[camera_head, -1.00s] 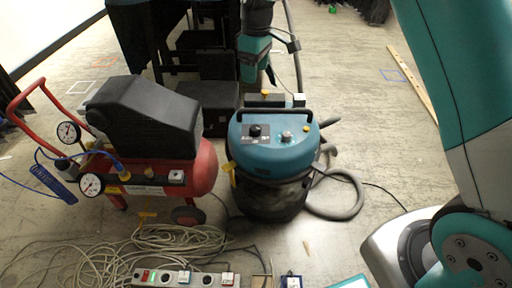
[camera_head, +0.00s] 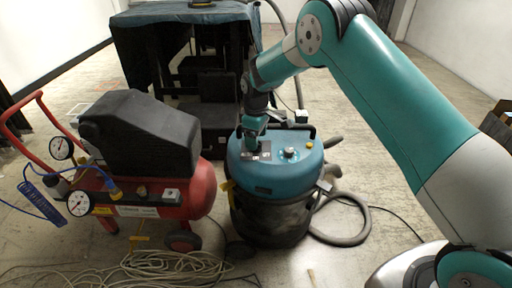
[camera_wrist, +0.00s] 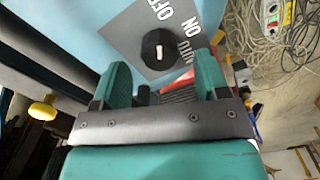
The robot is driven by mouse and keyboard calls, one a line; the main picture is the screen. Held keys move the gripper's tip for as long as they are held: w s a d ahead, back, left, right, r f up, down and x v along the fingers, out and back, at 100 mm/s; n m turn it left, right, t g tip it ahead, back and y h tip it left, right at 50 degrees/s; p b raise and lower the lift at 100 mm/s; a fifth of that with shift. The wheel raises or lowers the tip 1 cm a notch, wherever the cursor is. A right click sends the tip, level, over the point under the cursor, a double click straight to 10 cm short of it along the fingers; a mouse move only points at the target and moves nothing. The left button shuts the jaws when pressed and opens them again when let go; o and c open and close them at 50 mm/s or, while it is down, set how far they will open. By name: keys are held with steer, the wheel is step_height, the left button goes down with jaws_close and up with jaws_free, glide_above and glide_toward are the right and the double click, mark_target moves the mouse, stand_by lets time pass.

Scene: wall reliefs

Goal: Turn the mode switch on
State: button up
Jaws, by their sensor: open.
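The mode switch is a black round knob (camera_wrist: 160,50) with a white pointer line, on a grey panel (camera_wrist: 130,35) lettered OFF and ON, with a third label partly covered. The line runs roughly up and down in the wrist view; which label it marks I cannot tell. The panel is on top of the blue vacuum cleaner (camera_head: 270,178). My gripper (camera_wrist: 162,68) is open, its two teal fingers apart, with the knob just beyond and between the tips. No contact shows. In the head view my gripper (camera_head: 253,140) is over the panel and hides the knob.
A second, grey knob (camera_head: 290,153) and a yellow button (camera_head: 309,144) sit right of the panel. A black handle (camera_head: 300,128) arches behind. A red compressor (camera_head: 150,180) stands left; a hose (camera_head: 345,240) and cables (camera_head: 160,268) lie on the floor.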

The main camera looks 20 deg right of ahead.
steer(key=shift+f, duration=1.4)
steer(key=c, duration=0.9)
steer(key=shift+c, duration=0.2)
